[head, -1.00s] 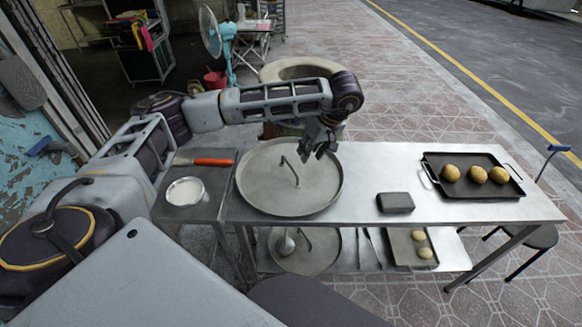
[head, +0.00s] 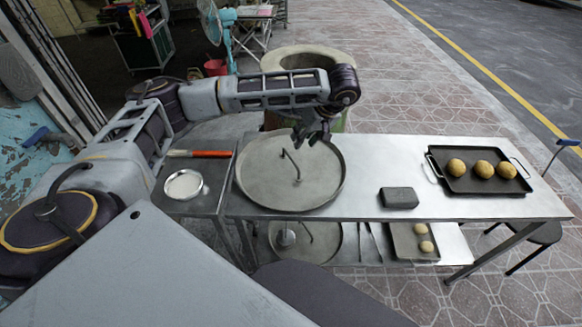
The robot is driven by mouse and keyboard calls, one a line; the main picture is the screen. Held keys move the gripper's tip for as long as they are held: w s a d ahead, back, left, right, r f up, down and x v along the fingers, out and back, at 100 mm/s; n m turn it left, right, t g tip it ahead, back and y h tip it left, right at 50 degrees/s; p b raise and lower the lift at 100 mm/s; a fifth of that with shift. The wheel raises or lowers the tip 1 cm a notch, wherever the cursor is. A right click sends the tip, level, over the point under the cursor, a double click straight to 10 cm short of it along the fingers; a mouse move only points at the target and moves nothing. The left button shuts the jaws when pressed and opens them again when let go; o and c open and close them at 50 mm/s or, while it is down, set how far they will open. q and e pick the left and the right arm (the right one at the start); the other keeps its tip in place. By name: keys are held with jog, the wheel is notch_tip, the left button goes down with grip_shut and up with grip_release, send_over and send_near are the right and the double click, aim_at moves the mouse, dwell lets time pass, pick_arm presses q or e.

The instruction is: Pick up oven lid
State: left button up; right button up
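The oven lid (head: 262,187) is a large round grey metal disc with a thin bent handle (head: 293,165) standing up from its middle. It lies flat at the left end of the metal table. My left gripper (head: 312,140) points down over the lid's far right edge, a little beyond the handle and apart from it. Its fingers look parted with nothing between them. My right gripper is not in view. The round barrel oven (head: 308,56) stands behind the table, partly hidden by my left arm.
A black tray with several dough balls (head: 456,184) and a grey block (head: 398,198) are on the metal table (head: 440,208). A side table at left holds a bowl (head: 183,185) and a red-handled tool (head: 205,153). A lower shelf carries another lid (head: 320,243) and a tray.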

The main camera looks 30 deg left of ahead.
aim_at(291, 157)
pick_arm(q)
jog(key=shift+x, duration=3.4)
jog(key=shift+s+x, duration=0.2)
jog(key=shift+x, duration=0.65)
jog(key=shift+s+x, duration=0.15)
jog(key=shift+x, duration=0.75)
jog(key=shift+s+x, duration=0.2)
jog(key=shift+x, duration=0.65)
jog(key=shift+d+f, duration=0.1)
jog(key=shift+d, duration=0.1)
grip_shut()
